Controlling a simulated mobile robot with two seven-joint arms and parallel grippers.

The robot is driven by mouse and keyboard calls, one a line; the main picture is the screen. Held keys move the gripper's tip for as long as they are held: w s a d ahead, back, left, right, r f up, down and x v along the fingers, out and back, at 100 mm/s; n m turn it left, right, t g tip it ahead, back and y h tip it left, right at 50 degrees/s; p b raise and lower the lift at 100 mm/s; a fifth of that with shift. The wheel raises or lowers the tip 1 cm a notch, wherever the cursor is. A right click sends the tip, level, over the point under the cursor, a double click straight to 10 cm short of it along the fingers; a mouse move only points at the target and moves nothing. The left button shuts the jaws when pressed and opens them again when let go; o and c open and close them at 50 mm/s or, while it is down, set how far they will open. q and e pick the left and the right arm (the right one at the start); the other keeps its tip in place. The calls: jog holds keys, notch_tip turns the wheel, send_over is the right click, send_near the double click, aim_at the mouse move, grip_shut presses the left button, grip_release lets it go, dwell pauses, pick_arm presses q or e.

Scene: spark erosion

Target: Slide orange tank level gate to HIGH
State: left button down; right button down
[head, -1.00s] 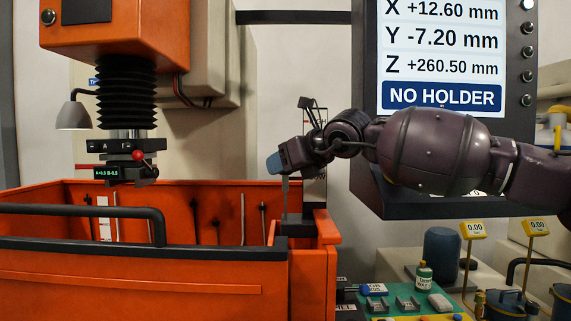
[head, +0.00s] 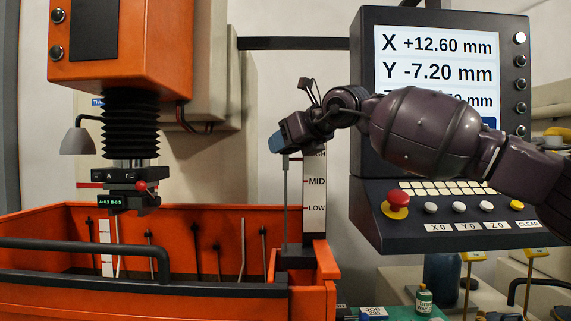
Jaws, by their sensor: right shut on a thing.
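The orange tank (head: 160,305) fills the lower left. At its right corner stands a white level scale (head: 315,222) marked LOW, MID and, partly covered, HIGH. A thin grey upright rod (head: 286,195) of the level gate rises beside the scale's left edge. My right gripper (head: 288,138) is shut at the top of this rod, level with or just above the HIGH mark. The gate's handle is hidden in the grip, and a blue-grey piece shows at the gripper's tip. My left gripper is not in view.
The machine head (head: 125,130) hangs over the tank on the left. A control console (head: 440,215) with a red stop button stands behind my right arm. A black rail (head: 90,245) runs along the tank's front. A small bottle (head: 424,298) stands at lower right.

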jog(key=shift+r, duration=0.65)
jog(key=shift+f, duration=0.1)
jog(key=c, duration=1)
grip_release()
jog(key=shift+o, duration=0.2)
